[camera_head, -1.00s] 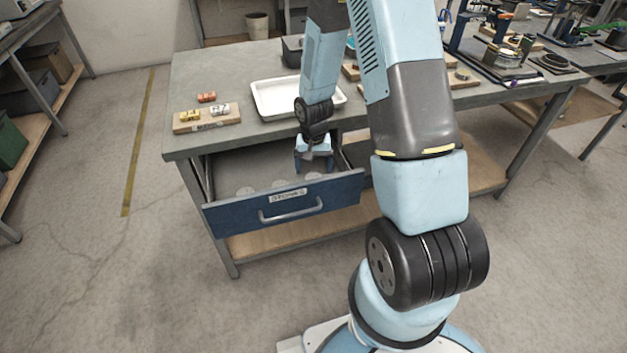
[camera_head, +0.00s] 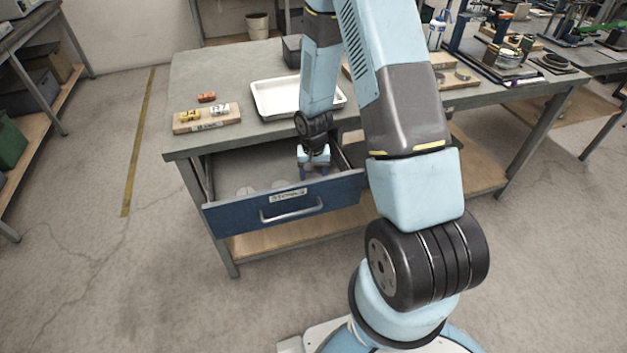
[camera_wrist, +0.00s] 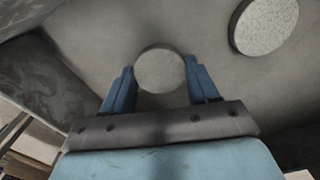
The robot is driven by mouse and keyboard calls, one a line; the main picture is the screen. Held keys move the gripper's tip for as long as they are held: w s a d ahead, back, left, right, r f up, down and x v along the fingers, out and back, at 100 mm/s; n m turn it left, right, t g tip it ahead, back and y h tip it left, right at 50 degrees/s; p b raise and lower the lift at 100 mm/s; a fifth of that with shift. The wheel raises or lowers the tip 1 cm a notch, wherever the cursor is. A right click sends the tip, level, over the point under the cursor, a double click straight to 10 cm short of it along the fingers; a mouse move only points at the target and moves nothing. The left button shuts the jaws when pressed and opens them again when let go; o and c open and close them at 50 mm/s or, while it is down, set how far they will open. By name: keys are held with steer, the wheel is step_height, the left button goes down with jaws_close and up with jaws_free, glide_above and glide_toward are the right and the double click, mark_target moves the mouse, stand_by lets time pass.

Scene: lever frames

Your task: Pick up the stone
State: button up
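An open blue drawer (camera_head: 235,217) labelled "STONES" sticks out from under the workbench. Two pale, flat, round stones lie in it, a left one (camera_head: 246,191) and a middle one (camera_head: 281,185). My gripper (camera_head: 317,174) is down inside the drawer at its right part, behind the front panel. In the wrist view, my gripper (camera_wrist: 160,82) is open, and a round grey stone (camera_wrist: 160,70) shows between its two blue fingers, with narrow gaps at both sides. I cannot tell how deep the fingers reach around it. Another speckled round stone (camera_wrist: 264,25) lies at upper right.
On the workbench (camera_head: 225,75) stand a white tray (camera_head: 268,105) and a wooden block (camera_head: 207,122) with small yellow and white items. A small red item (camera_head: 206,97) lies behind the block. The drawer's walls and front panel surround my gripper closely.

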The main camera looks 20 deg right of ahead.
steer(key=c, duration=0.6)
steer(key=shift+o, duration=0.2)
steer(key=shift+r, duration=0.1)
step_height(320, 180, up, 10)
steer(key=shift+d, duration=0.15)
